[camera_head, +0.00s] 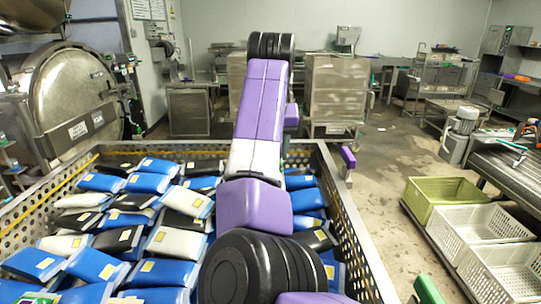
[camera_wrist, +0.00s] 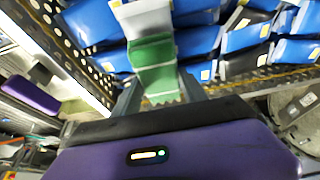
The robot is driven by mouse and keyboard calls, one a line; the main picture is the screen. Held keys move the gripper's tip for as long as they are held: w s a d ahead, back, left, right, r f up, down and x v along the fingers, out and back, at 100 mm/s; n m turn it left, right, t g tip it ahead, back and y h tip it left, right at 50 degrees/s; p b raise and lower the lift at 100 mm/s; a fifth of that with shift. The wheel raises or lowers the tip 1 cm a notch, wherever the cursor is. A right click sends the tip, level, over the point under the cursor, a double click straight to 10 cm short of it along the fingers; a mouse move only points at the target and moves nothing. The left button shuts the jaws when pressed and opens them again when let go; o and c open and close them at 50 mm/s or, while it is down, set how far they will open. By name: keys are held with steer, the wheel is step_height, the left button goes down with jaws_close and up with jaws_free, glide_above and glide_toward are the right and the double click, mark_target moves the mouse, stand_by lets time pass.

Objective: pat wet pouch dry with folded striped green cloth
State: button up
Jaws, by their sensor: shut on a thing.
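My gripper (camera_wrist: 160,92) shows in the wrist view, its two grey fingers shut on a folded green cloth (camera_wrist: 155,60) with paler bands. The cloth extends from between the fingers towards a white-grey pouch (camera_wrist: 146,18) at the top. In the picture the cloth meets the pouch's edge; I cannot tell whether they touch. Blue pouches (camera_wrist: 90,20) lie on both sides. In the head view, many blue, white and black pouches (camera_head: 122,239) fill a perforated basket. My arm covers its middle, hiding my gripper and the cloth there. I cannot make out which pouch is wet.
The basket's metal rim (camera_head: 350,220) runs along the right side, and its perforated wall (camera_wrist: 65,50) is close in the wrist view. A round autoclave door (camera_head: 75,100) stands at left. Green (camera_head: 440,195) and white crates (camera_head: 480,235) stand at right. Floor between is open.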

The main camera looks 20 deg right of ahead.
steer(key=shift+r, duration=2.7)
